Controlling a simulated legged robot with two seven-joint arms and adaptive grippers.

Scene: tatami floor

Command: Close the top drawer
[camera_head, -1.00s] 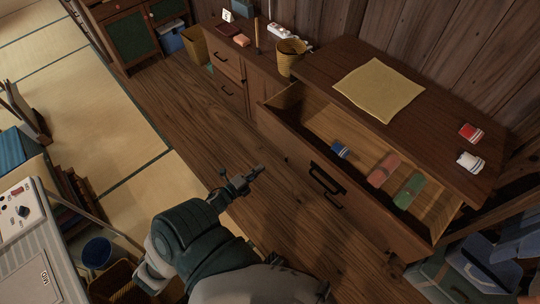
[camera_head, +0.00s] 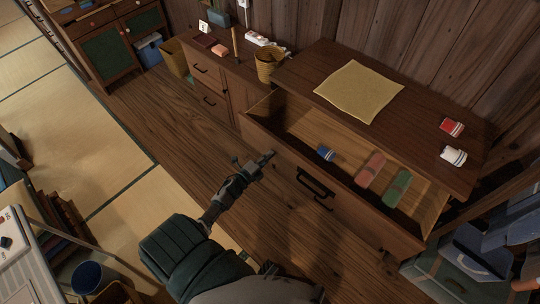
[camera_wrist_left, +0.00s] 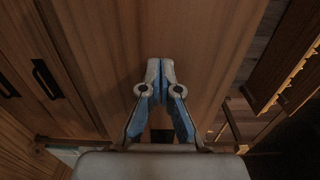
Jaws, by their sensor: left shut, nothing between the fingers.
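The top drawer (camera_head: 345,190) of the dark wooden dresser is pulled out. Its front has a black handle (camera_head: 316,183). Inside lie a rolled blue cloth (camera_head: 326,152), a red-brown cloth (camera_head: 371,169) and a green cloth (camera_head: 397,188). My left gripper (camera_head: 268,156) is shut and empty, close to the left part of the drawer front; I cannot tell whether it touches. In the left wrist view its closed fingers (camera_wrist_left: 160,75) point at a brown wooden panel, with dark handles at left. My right gripper is not in view.
A yellow cloth (camera_head: 358,92), a red roll (camera_head: 451,127) and a white roll (camera_head: 453,155) lie on the dresser top. A low cabinet (camera_head: 213,90) with a woven basket (camera_head: 269,66) stands at left. Blue boxes (camera_head: 470,255) sit at lower right. Wooden floor in front is clear.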

